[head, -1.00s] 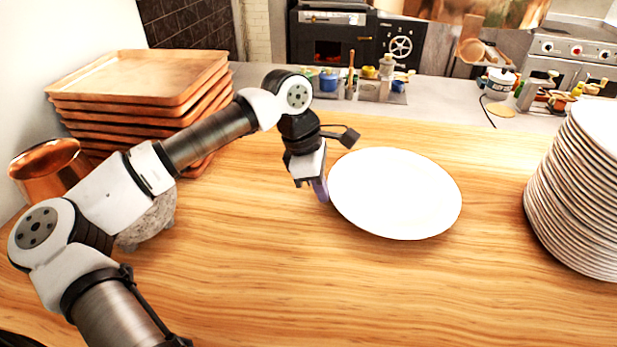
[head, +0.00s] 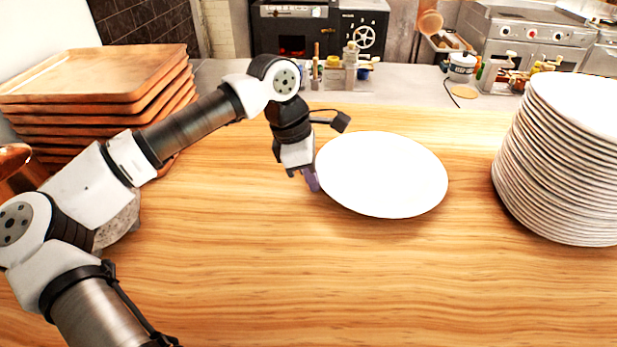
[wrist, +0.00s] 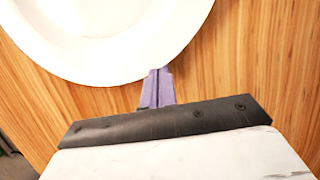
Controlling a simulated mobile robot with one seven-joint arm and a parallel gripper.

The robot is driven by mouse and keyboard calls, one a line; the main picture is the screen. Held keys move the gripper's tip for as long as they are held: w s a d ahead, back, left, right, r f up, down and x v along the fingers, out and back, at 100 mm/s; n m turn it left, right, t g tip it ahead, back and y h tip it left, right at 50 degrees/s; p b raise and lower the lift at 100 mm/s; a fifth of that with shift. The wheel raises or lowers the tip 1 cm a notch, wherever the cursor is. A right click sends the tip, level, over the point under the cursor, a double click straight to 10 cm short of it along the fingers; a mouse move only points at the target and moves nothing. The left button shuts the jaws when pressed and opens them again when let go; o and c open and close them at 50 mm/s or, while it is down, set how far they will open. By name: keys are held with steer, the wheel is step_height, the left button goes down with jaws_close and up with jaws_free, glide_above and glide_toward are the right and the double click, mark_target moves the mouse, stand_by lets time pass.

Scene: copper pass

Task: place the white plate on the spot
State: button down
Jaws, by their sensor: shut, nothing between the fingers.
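The white plate (head: 383,174) is over the wooden counter in the head view, with a shadow along its near edge. I cannot tell whether it lies flat on the wood. In the wrist view, part of the plate (wrist: 110,55) fills the top left. My gripper (head: 313,182) is at the plate's left rim, its purple fingers pointing down. In the wrist view the fingers (wrist: 158,76) are together and their tips meet the plate's rim. My gripper is shut with nothing seen between the fingers. I cannot make out a marked spot on the counter.
A tall stack of white plates (head: 555,185) stands at the right of the wooden counter (head: 400,280). The counter's front middle is clear.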

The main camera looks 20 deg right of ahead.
steer(key=b+v, duration=0.2)
steer(key=v, duration=1.1)
steer(key=shift+r+b, duration=0.35)
steer(key=shift+r, duration=0.05)
